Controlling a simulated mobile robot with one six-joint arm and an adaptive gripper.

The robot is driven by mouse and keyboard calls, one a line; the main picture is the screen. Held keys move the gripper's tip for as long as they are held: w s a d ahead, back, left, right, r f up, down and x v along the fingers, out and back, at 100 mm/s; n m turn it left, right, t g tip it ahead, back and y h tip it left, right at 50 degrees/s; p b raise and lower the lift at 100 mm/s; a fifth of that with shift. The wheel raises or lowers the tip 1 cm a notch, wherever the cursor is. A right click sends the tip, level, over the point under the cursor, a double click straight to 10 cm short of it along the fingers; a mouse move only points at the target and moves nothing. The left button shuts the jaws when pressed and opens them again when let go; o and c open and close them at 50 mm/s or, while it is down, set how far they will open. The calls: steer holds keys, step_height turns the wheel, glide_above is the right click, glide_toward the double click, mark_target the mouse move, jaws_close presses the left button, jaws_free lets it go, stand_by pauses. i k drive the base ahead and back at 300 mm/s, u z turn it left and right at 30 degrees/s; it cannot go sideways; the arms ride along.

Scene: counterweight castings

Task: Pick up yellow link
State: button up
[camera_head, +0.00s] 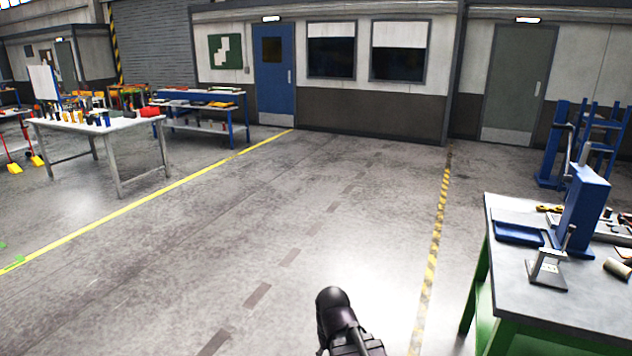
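I cannot make out a yellow link for certain. A small yellow-orange item (550,208) lies near the back edge of the green-legged workbench at the right, too small to identify. My black arm shows at the bottom centre, above bare floor and apart from the benches. No gripper fingers can be seen.
The workbench (510,305) at the right carries a blue tray (519,234), a blue upright press (584,212) and a metal fixture (548,270). A white table (75,123) with several small items stands at the left. The middle floor is clear.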

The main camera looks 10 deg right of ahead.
mark_target(540, 207)
steer(key=u, duration=0.15)
steer(key=i, duration=2.05)
steer(key=z, duration=0.65)
steer(key=i, duration=0.6)
steer(key=z, duration=0.8)
steer(key=i, duration=0.45)
steer(key=z, duration=0.55)
steer(key=i, duration=0.75)
steer(key=z, duration=0.1)
